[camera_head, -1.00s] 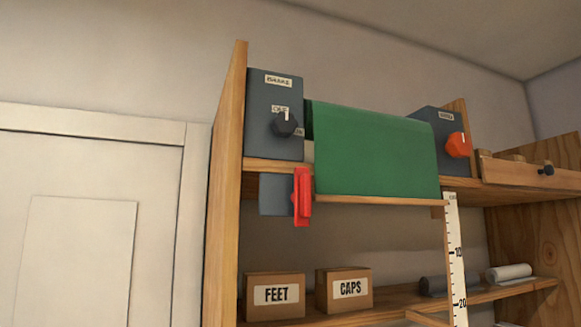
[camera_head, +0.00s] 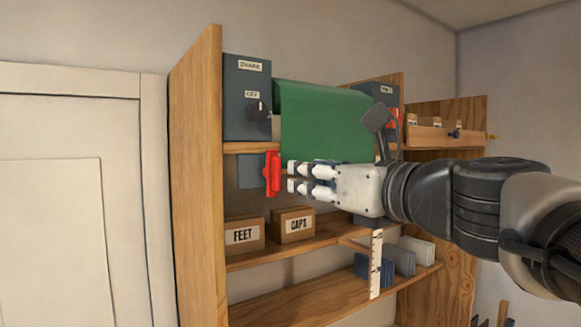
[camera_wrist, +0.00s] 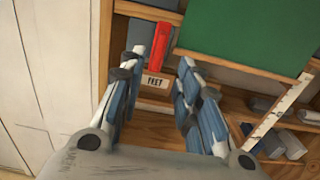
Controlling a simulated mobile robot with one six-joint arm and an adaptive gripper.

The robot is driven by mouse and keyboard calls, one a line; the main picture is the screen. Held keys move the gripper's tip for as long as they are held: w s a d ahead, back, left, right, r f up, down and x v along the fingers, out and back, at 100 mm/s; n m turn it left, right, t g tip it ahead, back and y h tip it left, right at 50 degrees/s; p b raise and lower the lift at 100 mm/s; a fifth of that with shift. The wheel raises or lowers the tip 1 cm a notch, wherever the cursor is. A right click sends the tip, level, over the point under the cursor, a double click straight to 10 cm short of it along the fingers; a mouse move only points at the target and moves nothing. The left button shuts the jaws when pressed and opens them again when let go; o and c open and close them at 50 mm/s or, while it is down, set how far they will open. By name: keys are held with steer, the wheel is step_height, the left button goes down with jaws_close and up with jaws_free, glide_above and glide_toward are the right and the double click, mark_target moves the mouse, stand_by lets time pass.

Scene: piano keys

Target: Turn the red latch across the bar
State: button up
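The red latch (camera_head: 272,174) stands upright on a blue-grey plate (camera_head: 250,171) under the upper shelf's left part. In the wrist view the red latch (camera_wrist: 159,47) shows ahead, between and beyond my fingers. My gripper (camera_head: 291,177) points left at the latch in the head view, its fingers apart with a gap between them. In the wrist view my gripper (camera_wrist: 162,62) is open and empty. The fingertips look close to the latch, but I cannot tell if they touch it. I cannot make out the bar clearly.
A green cloth (camera_head: 325,122) hangs over the shelf edge above my gripper. A grey box with a dark knob (camera_head: 246,98) stands above the latch. Cardboard boxes marked FEET (camera_head: 243,235) and CAPS (camera_head: 293,225) sit on the shelf below. A white ruler (camera_head: 375,264) hangs nearby.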

mark_target(279, 171)
steer(key=p+x, duration=0.1)
steer(key=x, duration=1)
steer(key=shift+a+p, duration=0.1)
steer(key=shift+p, duration=0.2)
steer(key=shift+c, duration=0.3)
jaws_close()
